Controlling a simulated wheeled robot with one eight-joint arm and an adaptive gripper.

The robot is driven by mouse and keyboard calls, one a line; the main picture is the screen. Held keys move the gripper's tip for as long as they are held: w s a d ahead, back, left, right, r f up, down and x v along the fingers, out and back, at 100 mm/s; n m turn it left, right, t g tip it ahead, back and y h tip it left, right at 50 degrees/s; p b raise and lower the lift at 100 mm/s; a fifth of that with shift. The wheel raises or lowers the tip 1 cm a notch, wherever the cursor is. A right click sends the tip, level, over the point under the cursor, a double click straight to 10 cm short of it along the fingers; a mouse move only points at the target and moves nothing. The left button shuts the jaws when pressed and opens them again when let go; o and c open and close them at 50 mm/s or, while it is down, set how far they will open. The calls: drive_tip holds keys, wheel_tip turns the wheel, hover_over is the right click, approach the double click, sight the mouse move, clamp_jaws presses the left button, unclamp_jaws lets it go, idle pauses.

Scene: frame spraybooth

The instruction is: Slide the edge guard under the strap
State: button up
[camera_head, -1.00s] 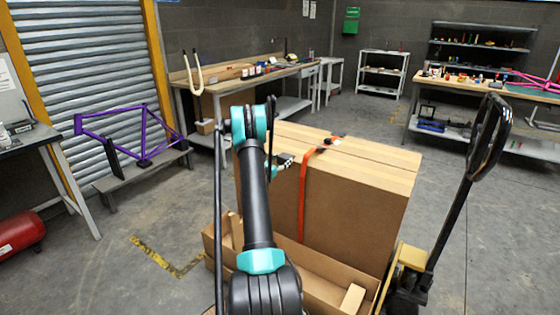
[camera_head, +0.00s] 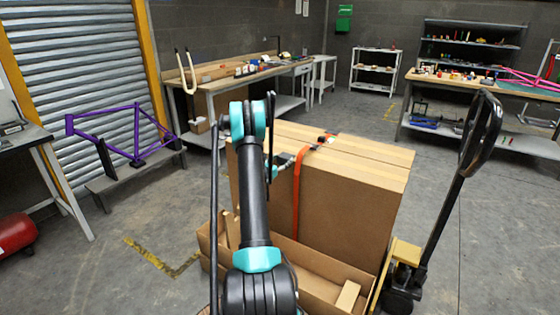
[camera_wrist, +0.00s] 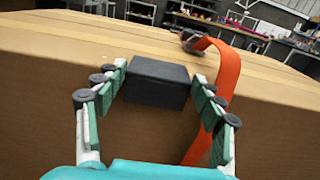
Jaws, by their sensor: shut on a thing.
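The edge guard (camera_wrist: 157,82) is a small dark block in the wrist view. My gripper (camera_wrist: 158,88) is shut on it, with one finger on each side, at the top front edge of the cardboard box. The orange strap (camera_wrist: 226,80) runs over that edge just right of the right finger. The guard is beside the strap, not under it. In the head view the strap (camera_head: 298,205) hangs down the box's front face. My gripper (camera_head: 284,163) is close to its left side there, partly hidden by my arm.
Tall cardboard boxes (camera_head: 345,205) stand behind an open low carton (camera_head: 320,283). A dark buckle (camera_wrist: 194,44) sits on the strap on top. A pallet jack handle (camera_head: 470,150) rises at the right. Workbenches stand farther back.

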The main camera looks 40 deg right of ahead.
drive_tip(key=shift+s+d, duration=0.3)
drive_tip(key=shift+s, duration=0.35)
drive_tip(key=shift+s+d, duration=0.25)
drive_tip(key=shift+s, duration=0.45)
drive_tip(key=shift+s+d, duration=0.3)
drive_tip(key=shift+s, duration=0.35)
drive_tip(key=o, duration=1)
drive_tip(key=shift+r, duration=0.1)
wheel_tip(320, 180, up, 10)
drive_tip(key=shift+f, duration=0.1)
